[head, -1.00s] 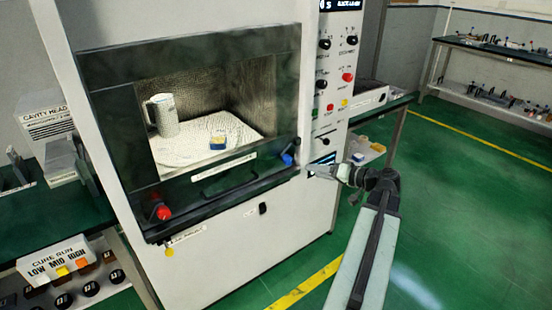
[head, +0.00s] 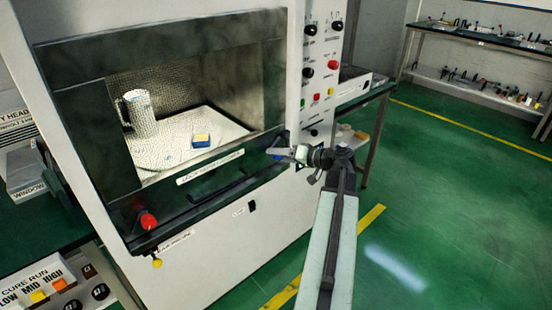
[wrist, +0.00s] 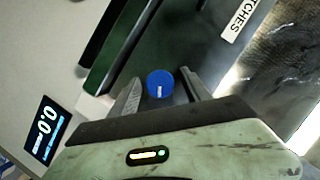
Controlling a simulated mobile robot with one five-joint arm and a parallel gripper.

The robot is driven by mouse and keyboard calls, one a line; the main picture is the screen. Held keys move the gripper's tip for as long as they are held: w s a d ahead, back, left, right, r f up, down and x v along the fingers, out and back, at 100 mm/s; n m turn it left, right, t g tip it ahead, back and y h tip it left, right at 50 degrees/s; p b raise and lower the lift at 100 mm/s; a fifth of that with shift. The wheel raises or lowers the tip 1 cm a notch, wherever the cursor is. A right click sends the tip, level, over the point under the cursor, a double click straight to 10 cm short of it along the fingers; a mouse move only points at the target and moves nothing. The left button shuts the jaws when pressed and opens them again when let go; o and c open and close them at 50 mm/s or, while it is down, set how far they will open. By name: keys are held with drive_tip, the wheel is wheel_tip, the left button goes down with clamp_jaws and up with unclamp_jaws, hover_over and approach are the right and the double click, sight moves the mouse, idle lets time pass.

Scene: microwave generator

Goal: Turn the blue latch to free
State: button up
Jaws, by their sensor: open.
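The blue latch (head: 277,155) sits at the right end of the dark door frame of the microwave cabinet, partly hidden by my gripper (head: 284,152) in the head view. My gripper (wrist: 159,88) is open, with one finger on each side of the latch. I cannot tell whether either finger touches it. A red latch (head: 148,221) is at the lower left of the door.
Inside the cavity a patterned mug (head: 138,112) and a small blue-and-yellow block (head: 201,140) stand on a white board. A control panel (head: 319,80) with knobs and buttons rises above my gripper. Green floor (head: 440,190) is clear at right.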

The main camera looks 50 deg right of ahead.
drive_tip(key=shift+w+a+f, duration=0.1)
drive_tip(key=shift+w, duration=0.25)
drive_tip(key=c, duration=1)
drive_tip(key=shift+w+a, duration=0.1)
drive_tip(key=shift+a, duration=0.2)
clamp_jaws()
drive_tip(key=shift+d, duration=0.25)
